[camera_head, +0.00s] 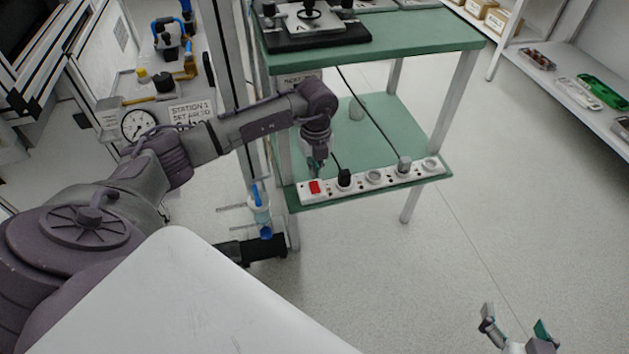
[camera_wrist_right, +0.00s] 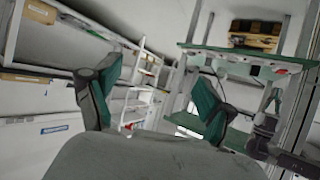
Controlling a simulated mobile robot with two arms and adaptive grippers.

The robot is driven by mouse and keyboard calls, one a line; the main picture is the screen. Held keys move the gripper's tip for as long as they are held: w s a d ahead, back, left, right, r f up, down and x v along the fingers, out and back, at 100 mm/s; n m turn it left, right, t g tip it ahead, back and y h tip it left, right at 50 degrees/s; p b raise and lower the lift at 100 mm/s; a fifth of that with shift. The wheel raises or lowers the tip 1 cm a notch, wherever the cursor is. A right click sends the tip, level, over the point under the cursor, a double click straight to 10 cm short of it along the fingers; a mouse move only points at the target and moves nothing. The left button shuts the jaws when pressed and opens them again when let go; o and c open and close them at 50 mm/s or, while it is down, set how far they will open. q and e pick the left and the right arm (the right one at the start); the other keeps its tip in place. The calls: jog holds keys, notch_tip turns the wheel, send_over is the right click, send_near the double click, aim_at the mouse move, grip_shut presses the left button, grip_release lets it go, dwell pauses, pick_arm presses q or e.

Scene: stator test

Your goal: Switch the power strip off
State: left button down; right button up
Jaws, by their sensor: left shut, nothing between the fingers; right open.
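The white power strip (camera_head: 358,181) lies along the front edge of the lower green shelf of the table. Its red switch (camera_head: 314,187) is at the strip's left end. A black plug (camera_head: 344,179) and a grey plug (camera_head: 404,164) sit in it. My left gripper (camera_head: 315,170) points down just above and behind the red switch, shut and empty; whether it touches the switch I cannot tell. My right gripper (camera_head: 518,328) is open and empty, low at the right, far from the strip. Its open fingers also show in the right wrist view (camera_wrist_right: 155,95).
A station with a pressure gauge (camera_head: 138,124) is at the left. A shelf rack (camera_head: 560,60) is at the right. The floor between is clear.

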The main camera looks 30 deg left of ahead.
pick_arm(q)
jog(key=shift+r+p, duration=0.35)
jog(key=shift+r, duration=0.1)
pick_arm(e)
jog(key=shift+s+d+f+g+h, duration=0.15)
jog(key=shift+s+d+f+g, duration=0.15)
jog(key=shift+s+f+g, duration=0.35)
jog(key=shift+s+d+f+g+h, duration=0.15)
jog(key=shift+s+d+f+g, duration=0.1)
jog(key=shift+s+f+g, duration=0.35)
